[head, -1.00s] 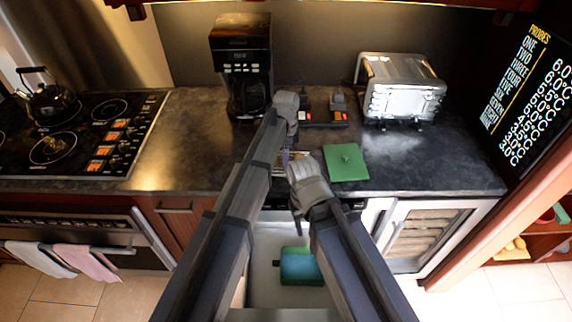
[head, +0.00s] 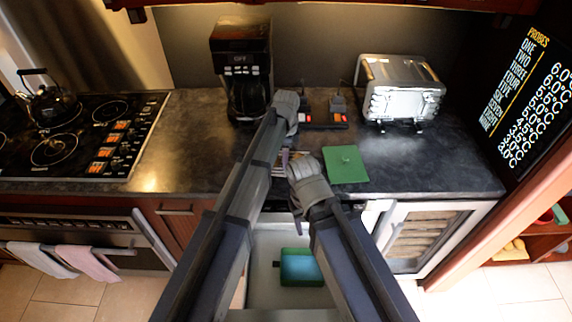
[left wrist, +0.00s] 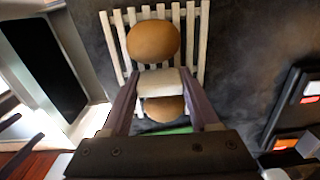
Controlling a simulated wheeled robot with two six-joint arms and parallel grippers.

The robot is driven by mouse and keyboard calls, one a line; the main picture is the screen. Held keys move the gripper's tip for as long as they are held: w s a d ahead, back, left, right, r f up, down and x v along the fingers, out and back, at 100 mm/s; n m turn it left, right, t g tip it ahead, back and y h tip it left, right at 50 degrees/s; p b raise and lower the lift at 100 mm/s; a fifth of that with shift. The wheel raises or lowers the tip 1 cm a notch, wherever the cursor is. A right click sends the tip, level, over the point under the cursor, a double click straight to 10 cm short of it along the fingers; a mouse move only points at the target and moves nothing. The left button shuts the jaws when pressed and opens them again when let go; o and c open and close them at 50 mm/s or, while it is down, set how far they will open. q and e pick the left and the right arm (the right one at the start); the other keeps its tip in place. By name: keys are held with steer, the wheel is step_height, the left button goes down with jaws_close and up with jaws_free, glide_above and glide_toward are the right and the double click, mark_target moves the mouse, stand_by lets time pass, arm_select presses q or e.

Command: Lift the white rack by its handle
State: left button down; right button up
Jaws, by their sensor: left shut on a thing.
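The white slatted rack (left wrist: 192,35) shows in the left wrist view with its pale handle (left wrist: 160,78) across the middle. My left gripper (left wrist: 161,86) has one finger on each side of the handle and is shut on it. A brown rounded item (left wrist: 153,41) sits on the slats beyond the handle, and a second one (left wrist: 166,108) shows partly behind it. In the head view my arms hide most of the rack. Whether the rack is clear of the counter cannot be told. My right gripper's wrist (head: 308,182) is beside the rack, its fingers hidden.
A green lid (head: 345,165) lies right of the rack. The stove is at left. Dark counter (head: 185,140) is free left of the rack.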

arm_select(q)
steer(key=shift+r+p, duration=2.15)
steer(key=shift+r, duration=0.25)
